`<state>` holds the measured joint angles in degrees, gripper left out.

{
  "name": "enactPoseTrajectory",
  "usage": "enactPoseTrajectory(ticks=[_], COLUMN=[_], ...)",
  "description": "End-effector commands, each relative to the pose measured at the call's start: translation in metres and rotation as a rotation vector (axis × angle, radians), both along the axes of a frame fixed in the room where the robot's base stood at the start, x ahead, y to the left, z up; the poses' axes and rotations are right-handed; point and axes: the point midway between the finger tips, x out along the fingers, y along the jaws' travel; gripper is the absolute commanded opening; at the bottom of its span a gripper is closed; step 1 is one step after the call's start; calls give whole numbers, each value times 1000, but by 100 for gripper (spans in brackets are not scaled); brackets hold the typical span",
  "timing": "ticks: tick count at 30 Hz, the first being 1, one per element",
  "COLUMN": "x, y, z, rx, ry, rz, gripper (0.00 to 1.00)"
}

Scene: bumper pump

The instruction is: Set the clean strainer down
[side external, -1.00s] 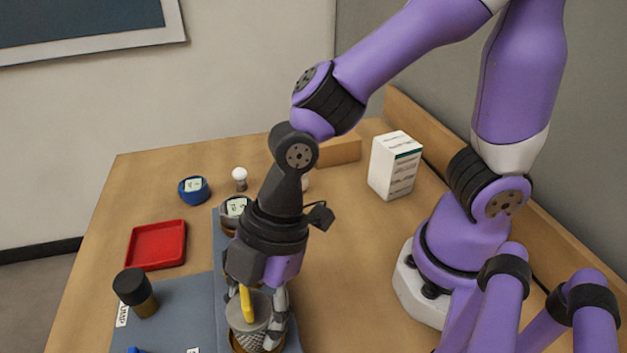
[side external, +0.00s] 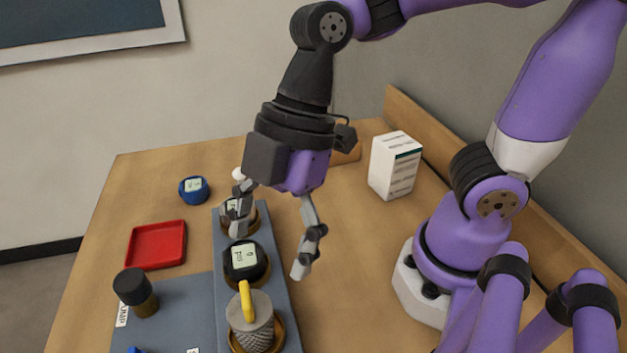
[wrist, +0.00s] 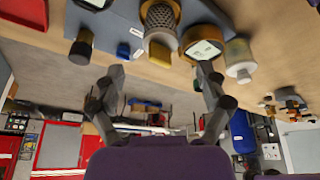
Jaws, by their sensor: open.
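The strainer (side external: 256,332) is a grey mesh cylinder with a yellow handle (side external: 246,300). It stands upright in a brown ring at the near end of the raised grey strip. It also shows in the wrist view (wrist: 160,22), upper middle. My gripper (side external: 270,256) is open and empty, raised above the strip and behind the strainer, clear of it. Both fingers also show in the wrist view (wrist: 162,80), spread wide with nothing between them.
On the strip behind the strainer is a black-rimmed gauge-like piece (side external: 245,261); another labelled piece is further back, partly hidden by my finger. A red tray (side external: 157,245), a blue round piece (side external: 194,190) and a black-capped jar (side external: 135,291) are left. A white box (side external: 394,166) stands back right.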

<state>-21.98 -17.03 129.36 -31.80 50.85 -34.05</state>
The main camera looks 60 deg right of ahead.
Motion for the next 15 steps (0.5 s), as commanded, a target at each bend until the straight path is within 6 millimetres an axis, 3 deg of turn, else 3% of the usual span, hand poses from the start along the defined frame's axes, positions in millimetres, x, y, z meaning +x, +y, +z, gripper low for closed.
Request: enactPoseTrajectory(ticks=[5,7,11,15], x=[1,8,27,28], y=[-10,-26,-88,-150], z=[19,21,20,16], rx=[-1,-4,11,62], ry=[-2,-6,-23,-49], rz=[-29,-181,-758,-1285], gripper=[85,85,85,85])
